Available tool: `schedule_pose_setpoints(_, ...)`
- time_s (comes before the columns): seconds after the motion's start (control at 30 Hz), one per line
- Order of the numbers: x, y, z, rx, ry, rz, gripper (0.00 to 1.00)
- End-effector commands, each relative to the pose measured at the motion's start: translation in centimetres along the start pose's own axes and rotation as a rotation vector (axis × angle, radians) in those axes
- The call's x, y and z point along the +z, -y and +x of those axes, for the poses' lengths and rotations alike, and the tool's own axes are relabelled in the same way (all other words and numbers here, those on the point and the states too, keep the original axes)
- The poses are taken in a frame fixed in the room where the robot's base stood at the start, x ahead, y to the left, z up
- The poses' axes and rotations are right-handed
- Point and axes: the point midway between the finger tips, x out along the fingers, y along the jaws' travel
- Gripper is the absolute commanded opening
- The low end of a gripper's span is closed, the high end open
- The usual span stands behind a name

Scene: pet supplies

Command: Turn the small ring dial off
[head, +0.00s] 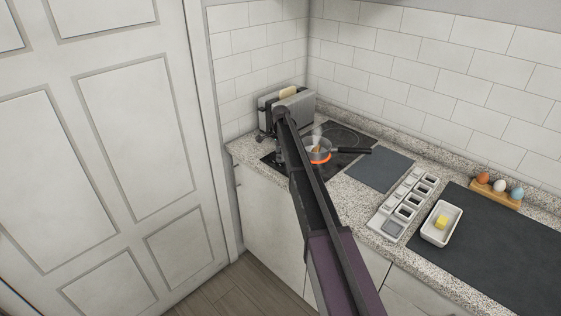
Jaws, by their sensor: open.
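The black hob (350,137) is set in the speckled counter. One ring (319,160) glows orange under a small grey pan (318,147) with a dark handle pointing right. Something orange-brown and faint steam show in the pan. I cannot make out the small ring dial; my arm covers part of the hob's left and front side. My gripper (268,147) is a small dark shape at the far end of my arm, over the hob's left edge and in front of the toaster. It looks empty, with its fingers hard to see.
A steel toaster (294,107) with bread stands behind my gripper, near the tiled wall. To the right are a dark board (379,170), a row of small containers (411,200), a white butter dish (440,224) and an egg holder (495,195). A white door (150,130) stands left.

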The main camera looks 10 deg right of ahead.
Motion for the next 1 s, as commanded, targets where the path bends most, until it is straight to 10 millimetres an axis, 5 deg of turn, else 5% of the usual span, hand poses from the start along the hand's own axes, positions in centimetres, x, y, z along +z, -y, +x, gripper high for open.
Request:
schedule_pose_setpoints(0.63, 0.15, 0.03, 1.25, 0.0, 0.0, -0.001, 0.83)
schedule_pose_setpoints(0.9, 0.14, 0.03, 1.25, 0.0, 0.0, -0.001, 0.06)
schedule_pose_setpoints(1.0, 0.14, 0.01, 1.26, 0.0, 0.0, -0.001, 0.0)
